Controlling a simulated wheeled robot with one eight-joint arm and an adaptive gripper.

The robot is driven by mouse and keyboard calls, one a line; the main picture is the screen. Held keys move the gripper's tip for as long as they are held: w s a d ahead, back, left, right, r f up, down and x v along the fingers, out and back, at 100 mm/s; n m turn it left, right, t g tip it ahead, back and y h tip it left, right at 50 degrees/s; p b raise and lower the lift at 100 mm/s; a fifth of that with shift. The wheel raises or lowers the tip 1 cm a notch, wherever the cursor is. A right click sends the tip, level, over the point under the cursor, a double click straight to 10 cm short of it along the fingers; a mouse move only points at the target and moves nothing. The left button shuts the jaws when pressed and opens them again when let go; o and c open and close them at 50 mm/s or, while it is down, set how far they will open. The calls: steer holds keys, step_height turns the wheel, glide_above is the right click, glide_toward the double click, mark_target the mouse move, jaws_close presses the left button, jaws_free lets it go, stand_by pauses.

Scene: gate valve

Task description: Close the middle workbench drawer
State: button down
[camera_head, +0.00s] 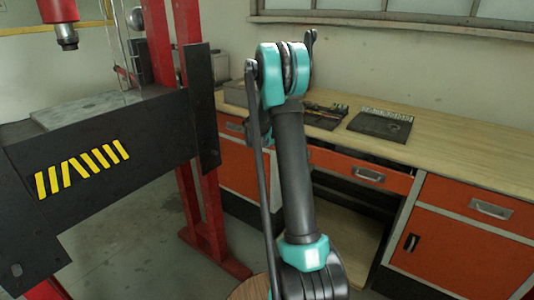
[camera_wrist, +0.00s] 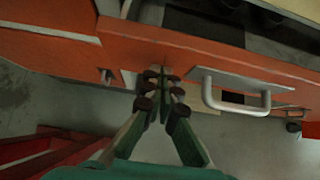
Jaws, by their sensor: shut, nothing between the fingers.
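The middle workbench drawer (camera_head: 335,161) has an orange front with a metal handle (camera_head: 368,174). In the head view it stands partly out, with a dark gap above its front. In the wrist view the orange drawer front (camera_wrist: 215,52) crosses the picture, and its pale handle (camera_wrist: 236,94) hangs to the right of my gripper. My gripper (camera_wrist: 159,76) is shut and empty, its fingertips over the drawer front left of the handle. I cannot tell whether they touch it. In the head view my arm hides the gripper and the drawer's left part.
The wooden workbench top (camera_head: 450,155) carries a dark plate (camera_head: 380,126) and small tools. An orange right drawer (camera_head: 485,208) sits above a cabinet door (camera_head: 455,250). A red press frame with a black crossbeam (camera_head: 110,150) stands left. Below the middle drawer is an open space.

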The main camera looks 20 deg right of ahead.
steer(key=w+d, duration=0.1)
steer(key=d, duration=0.1)
steer(key=w+d, duration=0.3)
steer(key=d, duration=0.1)
steer(key=shift+w, duration=0.4)
steer(key=shift+w+d+r, duration=0.1)
steer(key=shift+d, duration=0.05)
